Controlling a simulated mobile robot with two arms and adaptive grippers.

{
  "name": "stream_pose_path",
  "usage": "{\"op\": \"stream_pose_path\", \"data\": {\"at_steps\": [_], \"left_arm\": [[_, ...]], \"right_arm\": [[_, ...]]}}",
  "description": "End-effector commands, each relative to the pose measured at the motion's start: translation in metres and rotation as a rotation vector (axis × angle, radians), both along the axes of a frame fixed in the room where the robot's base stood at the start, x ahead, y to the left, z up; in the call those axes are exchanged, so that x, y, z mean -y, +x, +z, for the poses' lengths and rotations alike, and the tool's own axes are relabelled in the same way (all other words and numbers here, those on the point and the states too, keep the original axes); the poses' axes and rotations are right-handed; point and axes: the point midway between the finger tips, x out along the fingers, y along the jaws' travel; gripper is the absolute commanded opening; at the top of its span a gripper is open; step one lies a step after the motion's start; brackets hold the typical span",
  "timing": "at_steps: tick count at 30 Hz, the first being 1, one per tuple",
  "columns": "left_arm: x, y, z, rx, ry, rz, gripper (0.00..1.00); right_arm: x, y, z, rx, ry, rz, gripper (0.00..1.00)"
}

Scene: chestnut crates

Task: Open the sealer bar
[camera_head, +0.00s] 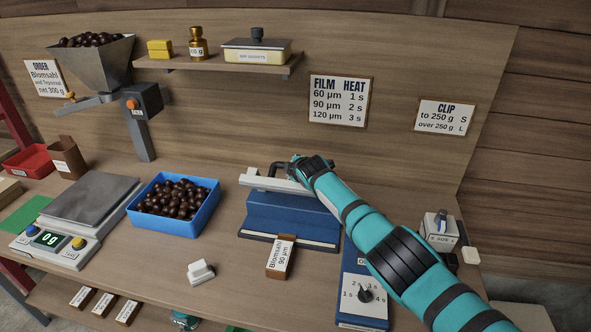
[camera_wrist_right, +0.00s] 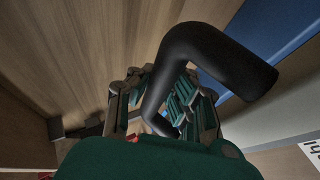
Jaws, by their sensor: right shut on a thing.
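The sealer (camera_head: 290,215) has a blue body and stands at the middle of the bench. Its pale grey sealer bar (camera_head: 262,182) is up at the top of the body, away from the pale strip along the front edge. A black bent handle (camera_head: 274,168) rises by the bar. My right gripper (camera_head: 308,167) is at this handle. In the right wrist view the black handle (camera_wrist_right: 215,62) passes between the fingers of my right gripper (camera_wrist_right: 160,105), which is shut on it.
A blue crate (camera_head: 150,222) of chestnuts and a scale (camera_head: 85,215) reading 0 g stand left of the sealer. A labelled Blomsahl 90 µm box (camera_head: 280,257) is in front of it. A dial box (camera_head: 362,298) is at front right, near my right arm.

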Motion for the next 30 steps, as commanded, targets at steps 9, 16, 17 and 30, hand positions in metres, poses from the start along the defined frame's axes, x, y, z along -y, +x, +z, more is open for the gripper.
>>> {"op": "stream_pose_path", "data": {"at_steps": [9,16,17,30], "left_arm": [[0.0003,-0.0006,-0.0005,-0.001,0.000,0.001,0.52],[0.0010,-0.0008,-0.0005,-0.001,-0.001,0.001,0.52],[0.0011,-0.0008,-0.0005,-0.001,-0.001,0.001,0.52],[0.0019,-0.0014,-0.0005,-0.002,-0.003,0.001,0.52]], "right_arm": [[0.0003,0.0080,0.0169,0.022,0.011,0.000,0.00],[0.0005,0.0083,0.0171,0.022,0.012,-0.001,0.00],[0.0005,0.0083,0.0171,0.022,0.012,-0.001,0.00],[-0.0008,0.0073,0.0152,0.017,0.010,0.001,0.44]]}}
